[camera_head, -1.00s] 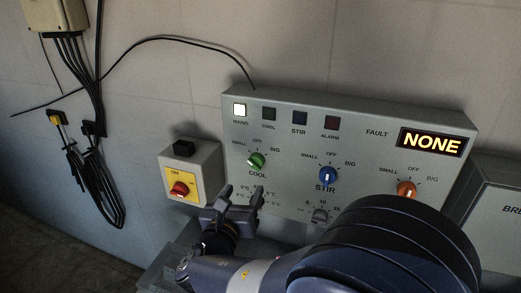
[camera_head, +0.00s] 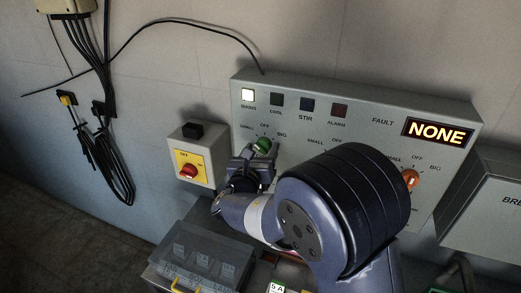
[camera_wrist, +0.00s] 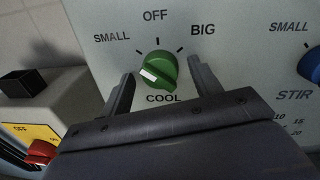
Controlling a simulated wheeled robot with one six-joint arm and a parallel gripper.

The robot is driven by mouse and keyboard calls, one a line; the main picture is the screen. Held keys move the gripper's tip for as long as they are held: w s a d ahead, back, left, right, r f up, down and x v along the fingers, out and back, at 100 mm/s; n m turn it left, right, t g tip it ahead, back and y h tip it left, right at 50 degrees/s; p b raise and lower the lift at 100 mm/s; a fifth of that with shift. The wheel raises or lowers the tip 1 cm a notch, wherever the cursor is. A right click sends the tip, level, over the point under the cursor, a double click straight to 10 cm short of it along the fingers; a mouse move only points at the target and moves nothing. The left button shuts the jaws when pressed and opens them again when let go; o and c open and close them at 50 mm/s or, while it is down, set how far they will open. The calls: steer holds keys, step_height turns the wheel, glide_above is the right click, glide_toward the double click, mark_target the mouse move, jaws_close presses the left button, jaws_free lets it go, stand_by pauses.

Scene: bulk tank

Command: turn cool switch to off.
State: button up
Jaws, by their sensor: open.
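The green COOL knob (camera_wrist: 158,70) is on the grey control panel (camera_wrist: 85,25), under the labels SMALL, OFF and BIG. It carries a white mark at its lower left; I cannot tell for sure which label it points to. In the head view the knob (camera_head: 262,145) is partly covered by my gripper (camera_head: 257,157). In the wrist view my gripper (camera_wrist: 160,72) is open, one finger at the knob's left and one at its right. Gaps show between the fingers and the knob.
A yellow-faced box with a red switch (camera_head: 188,171) sits just left of the panel. The blue STIR knob (camera_wrist: 314,64) is to the right, as is the orange knob (camera_head: 410,181). A clear-lidded case (camera_head: 205,255) lies below. The display (camera_head: 437,132) reads NONE.

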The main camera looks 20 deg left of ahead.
steer(key=c, duration=1)
steer(key=shift+f+b, duration=0.1)
steer(key=shift+b, duration=0.35)
steer(key=m+b, duration=0.5)
steer(key=b, duration=0.4)
steer(key=m+b, duration=0.5)
steer(key=b, duration=0.4)
steer(key=shift+t+h, duration=0.3)
